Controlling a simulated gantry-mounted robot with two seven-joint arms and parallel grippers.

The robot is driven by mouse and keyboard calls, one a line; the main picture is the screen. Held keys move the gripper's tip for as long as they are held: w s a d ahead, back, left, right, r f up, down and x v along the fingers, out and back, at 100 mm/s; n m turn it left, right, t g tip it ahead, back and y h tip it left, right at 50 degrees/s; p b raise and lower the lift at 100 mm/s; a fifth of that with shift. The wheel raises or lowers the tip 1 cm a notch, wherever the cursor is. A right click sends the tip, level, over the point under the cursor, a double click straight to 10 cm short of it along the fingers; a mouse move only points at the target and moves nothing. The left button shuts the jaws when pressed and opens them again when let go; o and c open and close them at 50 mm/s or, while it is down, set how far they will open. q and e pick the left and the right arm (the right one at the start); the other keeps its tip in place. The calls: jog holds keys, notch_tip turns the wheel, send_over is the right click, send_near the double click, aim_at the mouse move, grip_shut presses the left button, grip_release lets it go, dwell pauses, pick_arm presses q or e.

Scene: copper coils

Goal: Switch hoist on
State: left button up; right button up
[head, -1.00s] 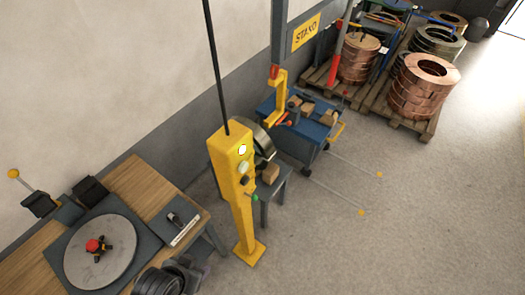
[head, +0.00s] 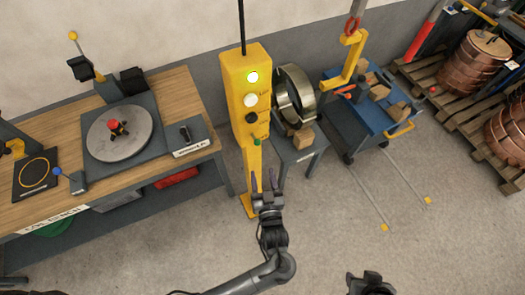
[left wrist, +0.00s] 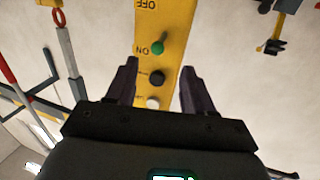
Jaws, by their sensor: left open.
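In the left wrist view the post appears upside down. The green knob (left wrist: 158,47) shows beside the ON label, with the OFF label (left wrist: 145,4) above it in the picture. My left gripper (head: 264,181) is open and empty, its fingers pointing towards the post. A dark part of my right gripper (head: 370,284) shows at the bottom edge; its jaws are unclear.
A wooden bench (head: 185,95) with a round turntable (head: 119,133) stands left of the post. A metal coil (head: 296,92) on a small stand and a blue cart (head: 365,112) with blocks are close on its right. Open floor lies in front.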

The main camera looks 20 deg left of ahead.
aim_at(257, 142)
pick_arm(q)
jog(key=shift+r+p+x, duration=0.2)
jog(key=shift+r+x, duration=0.1)
jog(key=shift+x, duration=1.8)
jog(key=shift+r+p+x, duration=0.15)
jog(key=shift+r+x, duration=0.1)
jog(key=shift+x, duration=1.85)
jog(key=shift+r+p+x, duration=0.2)
jog(key=shift+r+x, duration=0.1)
jog(key=shift+x, duration=1.8)
pick_arm(e)
jog(key=shift+s+a+r, duration=0.1)
jog(key=shift+s+a, duration=0.05)
jog(key=shift+a, duration=0.25)
jog(key=shift+s+a+r, duration=0.1)
jog(key=shift+a, duration=0.3)
